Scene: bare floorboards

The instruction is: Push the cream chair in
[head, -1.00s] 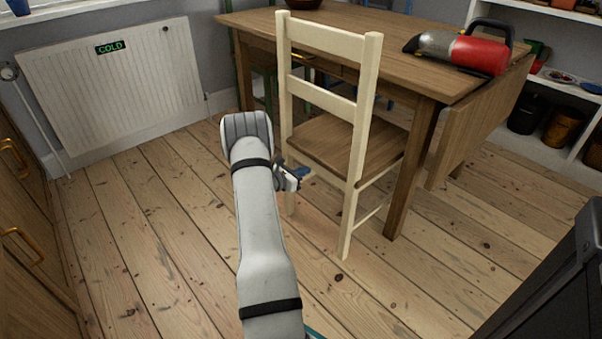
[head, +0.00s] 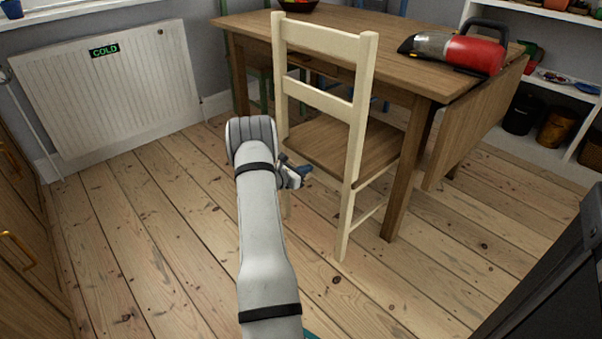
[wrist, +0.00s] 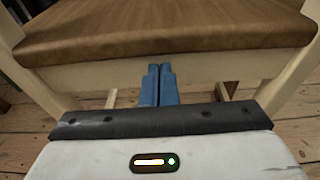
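The cream chair (head: 352,150) stands upright at the wooden table (head: 430,75), its slatted back towards me. Its brown seat (head: 345,145) lies partly under the table edge. My gripper (head: 303,170) is low behind the chair, between its two back legs and below seat height. In the wrist view, the two blue fingers (wrist: 158,85) lie together with nothing between them. They point at the cream rail (wrist: 205,70) under the brown seat. I cannot tell whether the fingertips touch the rail. My forearm hides part of the floor left of the chair.
A red and grey handheld vacuum (head: 458,50) and a dark bowl (head: 298,6) are on the table. A white radiator (head: 110,90) is on the left wall. Shelves (head: 555,80) stand at the back right. The floor between radiator and chair is clear.

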